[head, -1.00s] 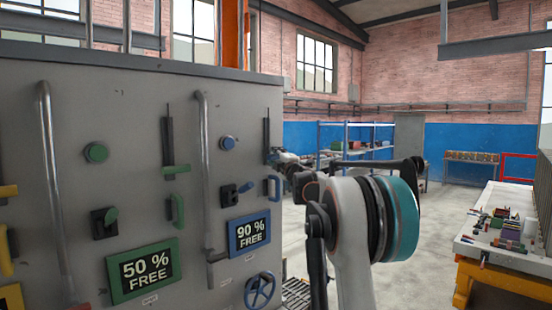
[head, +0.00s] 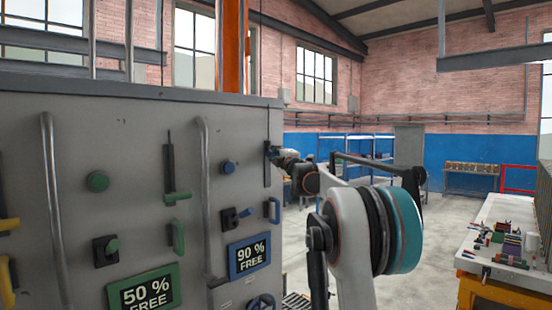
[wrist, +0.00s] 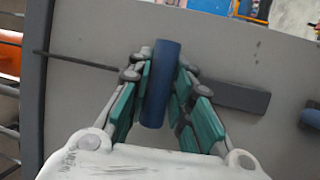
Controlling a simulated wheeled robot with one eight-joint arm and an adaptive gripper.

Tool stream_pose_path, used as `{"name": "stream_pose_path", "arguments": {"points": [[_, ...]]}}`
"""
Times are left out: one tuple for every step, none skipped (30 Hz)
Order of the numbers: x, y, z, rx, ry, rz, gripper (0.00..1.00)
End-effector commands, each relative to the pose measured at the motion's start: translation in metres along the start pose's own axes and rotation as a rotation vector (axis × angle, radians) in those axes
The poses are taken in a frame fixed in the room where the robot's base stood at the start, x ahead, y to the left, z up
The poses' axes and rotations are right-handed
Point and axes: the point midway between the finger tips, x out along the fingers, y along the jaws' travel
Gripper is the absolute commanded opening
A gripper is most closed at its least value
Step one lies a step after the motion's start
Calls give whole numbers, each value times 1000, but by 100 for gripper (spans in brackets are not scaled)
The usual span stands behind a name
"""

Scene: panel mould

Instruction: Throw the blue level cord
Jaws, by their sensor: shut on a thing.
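The blue lever's handle (wrist: 160,85) is a short blue bar between my gripper's green-padded fingers (wrist: 158,88) in the wrist view. My gripper is shut on it. A dark slotted bar (wrist: 240,96) runs past it on the grey panel, with a thin rod (wrist: 80,61) on the other side. In the head view my gripper (head: 273,152) is at the panel's right edge, near the top of the dark lever bar (head: 267,175). The handle itself is hidden there by the fingers.
The grey panel (head: 70,140) also bears a blue knob (head: 228,168), a blue pull handle (head: 274,210), a blue 90 % FREE sign (head: 249,255) and green controls. A workbench with tools (head: 500,250) stands at the right.

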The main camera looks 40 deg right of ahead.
Motion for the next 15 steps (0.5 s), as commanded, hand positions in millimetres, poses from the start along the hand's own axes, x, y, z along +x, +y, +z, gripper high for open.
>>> {"name": "stream_pose_path", "arguments": {"points": [[1, 6, -1, 8, 3, 4, 0], [1, 6, -1, 8, 3, 5, 0], [1, 6, -1, 9, 3, 5, 0], [1, 6, -1, 9, 3, 5, 0], [1, 6, -1, 9, 3, 5, 0], [1, 7, -1, 10, 4, 6, 27], [1, 7, -1, 10, 4, 6, 33], [1, 7, -1, 10, 4, 6, 40], [1, 7, -1, 9, 4, 5, 40], [1, 6, -1, 8, 4, 5, 40], [1, 6, -1, 8, 4, 5, 40], [1, 6, -1, 7, 3, 4, 40], [1, 5, -1, 7, 3, 4, 40], [1, 5, -1, 6, 3, 4, 40], [1, 5, -1, 6, 3, 4, 40]]}}
